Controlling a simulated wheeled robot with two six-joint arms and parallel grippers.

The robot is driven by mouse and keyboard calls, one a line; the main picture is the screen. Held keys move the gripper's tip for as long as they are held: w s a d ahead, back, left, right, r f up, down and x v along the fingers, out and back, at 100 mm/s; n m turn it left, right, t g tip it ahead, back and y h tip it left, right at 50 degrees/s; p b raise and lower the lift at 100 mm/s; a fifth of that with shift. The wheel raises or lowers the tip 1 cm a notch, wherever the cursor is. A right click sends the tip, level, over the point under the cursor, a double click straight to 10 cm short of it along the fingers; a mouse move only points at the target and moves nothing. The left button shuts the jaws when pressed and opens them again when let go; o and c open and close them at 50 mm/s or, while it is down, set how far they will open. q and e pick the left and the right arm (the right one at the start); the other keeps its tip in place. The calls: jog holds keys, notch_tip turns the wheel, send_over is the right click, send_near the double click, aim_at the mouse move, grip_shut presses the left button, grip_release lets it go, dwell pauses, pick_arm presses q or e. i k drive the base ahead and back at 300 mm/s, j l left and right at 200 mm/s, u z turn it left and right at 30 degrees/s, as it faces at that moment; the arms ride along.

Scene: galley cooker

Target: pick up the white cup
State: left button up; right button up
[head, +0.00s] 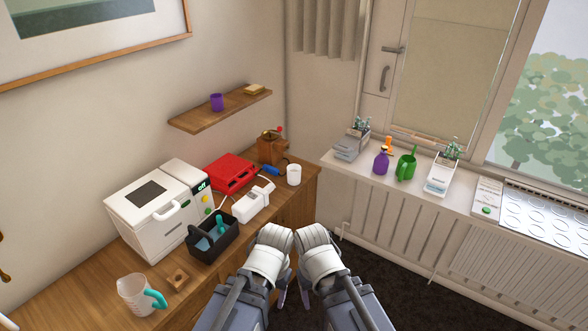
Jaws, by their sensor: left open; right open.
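The white cup (293,175) stands upright near the far right end of the wooden counter, in the head view. My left gripper (281,290) and my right gripper (304,294) are side by side at the lower middle, in front of the counter edge and well apart from the cup. Both are open and appear empty, pointing downward over the dark floor. Their fingers are mostly hidden behind the white wrists.
A blue-handled object (270,169) and a wooden grinder (271,148) stand close behind the cup. A windowsill (334,164) lies right.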

aim_at(294, 175)
jog(key=i, duration=1.45)
